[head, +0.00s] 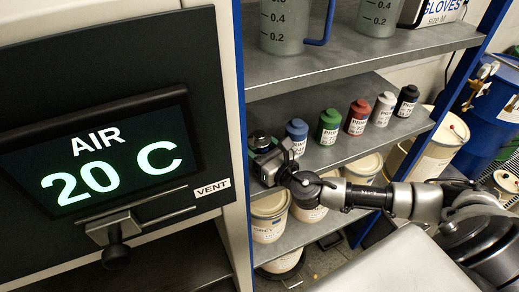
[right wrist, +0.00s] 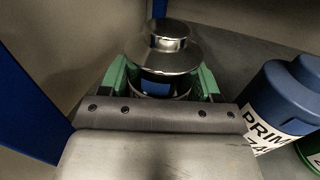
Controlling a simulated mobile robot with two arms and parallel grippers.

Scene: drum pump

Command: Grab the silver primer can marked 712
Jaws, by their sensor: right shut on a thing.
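A silver can (right wrist: 168,62) with a shiny stepped top stands between the two green fingers of my right gripper (right wrist: 164,84) in the right wrist view. The gripper is shut on it. In the head view the can's dark, shiny top (head: 261,139) shows at the left end of the middle shelf, behind my right gripper (head: 272,160). The can's number is hidden in both views. It appears to be at shelf level; I cannot tell whether it touches the shelf. My left gripper is not in view.
On the middle shelf (head: 345,152), blue (head: 297,131), green (head: 329,126), red (head: 357,117), white (head: 383,109) and black (head: 407,101) cans stand right of the silver one. The blue can is close by. A blue post (right wrist: 30,105) and the shelf above bound the space.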

